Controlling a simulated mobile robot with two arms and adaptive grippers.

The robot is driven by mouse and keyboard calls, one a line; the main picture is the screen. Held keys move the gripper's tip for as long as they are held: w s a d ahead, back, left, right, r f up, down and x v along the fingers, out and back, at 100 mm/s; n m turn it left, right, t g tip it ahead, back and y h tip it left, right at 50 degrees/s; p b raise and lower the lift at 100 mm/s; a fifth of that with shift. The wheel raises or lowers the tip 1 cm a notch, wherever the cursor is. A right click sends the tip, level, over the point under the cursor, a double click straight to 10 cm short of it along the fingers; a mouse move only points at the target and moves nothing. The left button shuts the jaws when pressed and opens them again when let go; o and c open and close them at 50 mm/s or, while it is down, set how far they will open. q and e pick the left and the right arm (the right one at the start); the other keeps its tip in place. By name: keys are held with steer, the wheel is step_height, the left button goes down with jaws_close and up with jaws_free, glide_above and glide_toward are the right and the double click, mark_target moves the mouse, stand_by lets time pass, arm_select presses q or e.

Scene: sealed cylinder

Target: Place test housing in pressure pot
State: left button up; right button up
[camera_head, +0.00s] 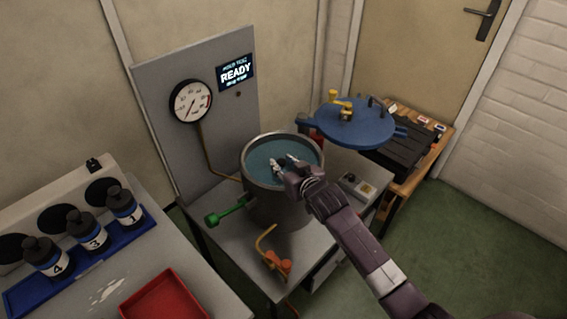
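The pressure pot (249,184) is a grey metal cylinder, open at the top and holding blue-green water, on a grey table. My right gripper (284,163) is over the pot's opening, its fingers spread apart, with nothing visible between them. Whether the fingertips touch the water is hard to tell. Three black capped housings stand on a blue tray at the left, with white labels: housing 4 (46,257), housing 3 (88,232) and housing 1 (124,206). No housing shows in the pot, though my gripper hides part of the water. My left gripper is out of view.
The blue lid (352,126) is swung aside to the pot's right. A gauge (191,101) and a "READY" display (235,73) are on the back panel. A green-handled valve (226,211) and an orange-handled valve (277,263) sit by the pot. A red tray (166,299) is front left.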

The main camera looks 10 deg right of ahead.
steer(key=shift+o, duration=0.6)
steer(key=shift+s+d+r, duration=0.1)
steer(key=shift+s+r, duration=0.1)
steer(key=shift+s, duration=0.3)
steer(key=v, duration=1.1)
steer(key=shift+r, duration=0.15)
